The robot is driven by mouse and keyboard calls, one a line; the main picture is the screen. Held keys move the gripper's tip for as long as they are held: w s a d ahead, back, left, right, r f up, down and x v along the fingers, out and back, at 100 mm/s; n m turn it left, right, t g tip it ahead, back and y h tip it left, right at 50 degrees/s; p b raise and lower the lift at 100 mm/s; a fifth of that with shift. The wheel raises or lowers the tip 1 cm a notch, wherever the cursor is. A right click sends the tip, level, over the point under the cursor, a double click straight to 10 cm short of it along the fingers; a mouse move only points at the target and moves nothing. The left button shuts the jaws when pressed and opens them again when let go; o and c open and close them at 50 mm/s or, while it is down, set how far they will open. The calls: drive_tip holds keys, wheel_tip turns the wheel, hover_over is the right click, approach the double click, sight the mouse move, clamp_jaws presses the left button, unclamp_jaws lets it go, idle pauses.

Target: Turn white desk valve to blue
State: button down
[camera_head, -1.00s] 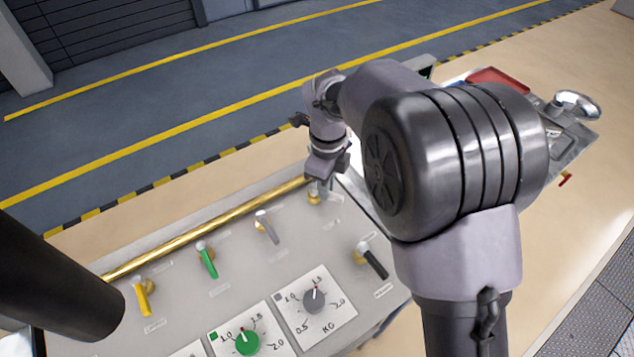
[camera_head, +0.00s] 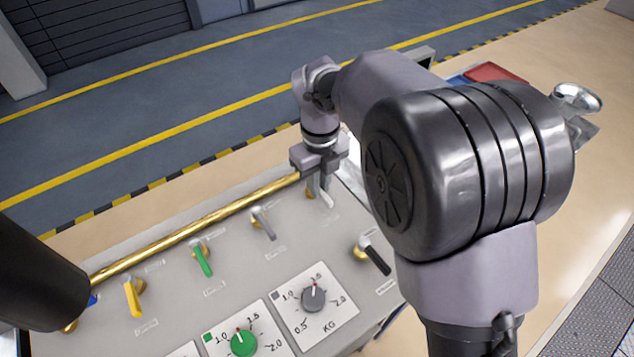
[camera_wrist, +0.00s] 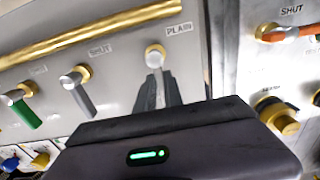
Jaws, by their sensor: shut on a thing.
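The white valve on the desk panel has a pale lever that hangs down from a round pivot (camera_wrist: 155,56) under a label reading PLAIN in the wrist view. My gripper (camera_wrist: 157,92) is shut on this lever, with its dark fingers on either side of it. The lever's lower end is hidden by the gripper body. In the head view, my gripper (camera_head: 322,184) is at the far right end of the upper valve row, and the white lever (camera_head: 328,197) shows only partly below it. A bit of blue (camera_head: 93,299) shows at the far left of the row.
Grey (camera_head: 263,224), green (camera_head: 203,260) and yellow (camera_head: 133,298) levers stand to the left, below a brass pipe (camera_head: 200,226). A black lever (camera_head: 376,258) and a grey dial (camera_head: 313,295) are nearer. An orange-handled valve (camera_wrist: 284,33) is at right in the wrist view.

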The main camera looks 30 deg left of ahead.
drive_tip(key=shift+s+f, duration=0.1)
drive_tip(key=shift+f, duration=0.05)
drive_tip(key=c, duration=1.5)
unclamp_jaws()
drive_tip(key=shift+o, duration=0.2)
wheel_tip(320, 180, up, 18)
drive_tip(key=p, duration=0.6)
drive_tip(key=shift+f+p, duration=0.15)
drive_tip(key=shift+p, duration=0.15)
